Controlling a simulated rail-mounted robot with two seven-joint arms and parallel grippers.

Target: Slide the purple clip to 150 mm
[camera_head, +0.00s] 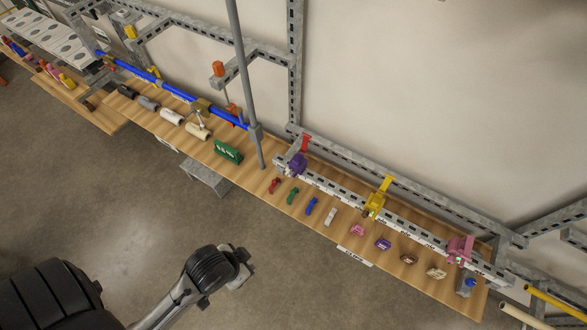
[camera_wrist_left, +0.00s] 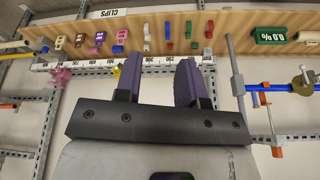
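The purple clip (camera_head: 297,164) sits at the left end of the slotted rail (camera_head: 340,188) in the head view. A strip of small white number labels runs along the rail; I cannot read most of them. My left arm reaches in from the lower left, its gripper end (camera_head: 240,272) over the floor, well apart from the rail. In the left wrist view my left gripper (camera_wrist_left: 157,75) has its two purplish fingers spread with a gap between. Its fingers cover part of the rail (camera_wrist_left: 95,66), and the purple clip is not clearly distinguishable there. My right gripper is not in view.
A yellow clip (camera_head: 377,198) and a pink clip (camera_head: 460,249) also sit on the rail. Several small coloured clips lie along the wooden shelf (camera_head: 300,220) in front. A grey upright post (camera_head: 246,90) stands left of the purple clip. Open floor lies before the shelf.

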